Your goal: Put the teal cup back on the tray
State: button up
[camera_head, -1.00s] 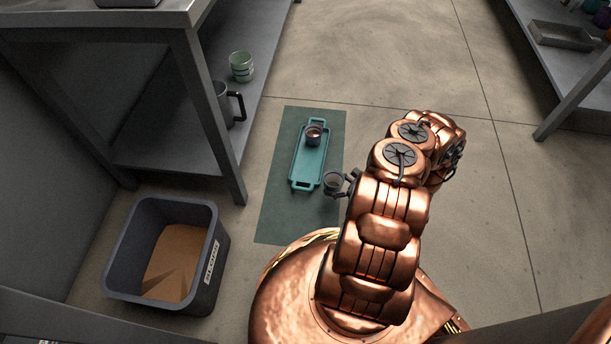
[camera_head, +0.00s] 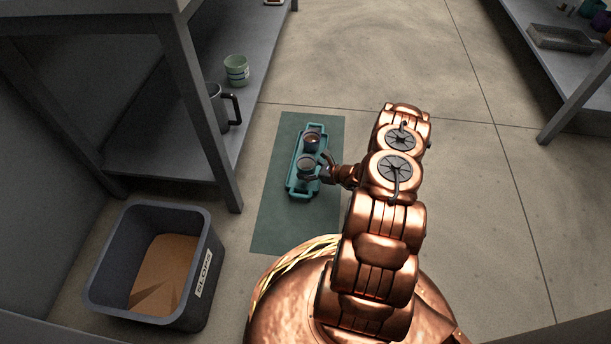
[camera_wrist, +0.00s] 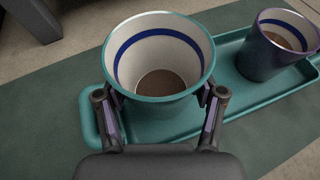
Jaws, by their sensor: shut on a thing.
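The teal cup (camera_wrist: 160,100) has a white inside with a blue band and some brown stuff at the bottom. My gripper (camera_wrist: 160,103) is shut on it, one finger on each side. In the head view my gripper (camera_head: 322,170) holds the cup (camera_head: 306,167) over the near half of the teal tray (camera_head: 299,187). The tray also shows beneath the cup in the wrist view (camera_wrist: 233,83). The cup's base is hidden, so I cannot tell whether it touches the tray. A dark purple cup (camera_wrist: 268,58) stands upright at the tray's far end, also in the head view (camera_head: 311,142).
The tray lies on a dark green mat (camera_head: 273,222) on the floor. A grey slops bin (camera_head: 187,305) stands at the lower left. A shelf (camera_head: 180,153) at left bears a green striped cup (camera_head: 236,70) and a dark-handled jug (camera_head: 219,108). Floor beyond the mat is clear.

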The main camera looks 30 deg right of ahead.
aim_at(306, 168)
jog(key=shift+w+f, duration=0.1)
jog(key=shift+w, duration=0.3)
notch_tip(306, 168, down, 4)
jog(key=b, duration=0.2)
jog(key=shift+w+r+b, duration=0.1)
jog(key=shift+r+b, duration=0.15)
jog(key=shift+b, duration=0.15)
jog(key=shift+r, duration=0.1)
jog(key=o, duration=1.5)
jog(key=shift+c, duration=0.2)
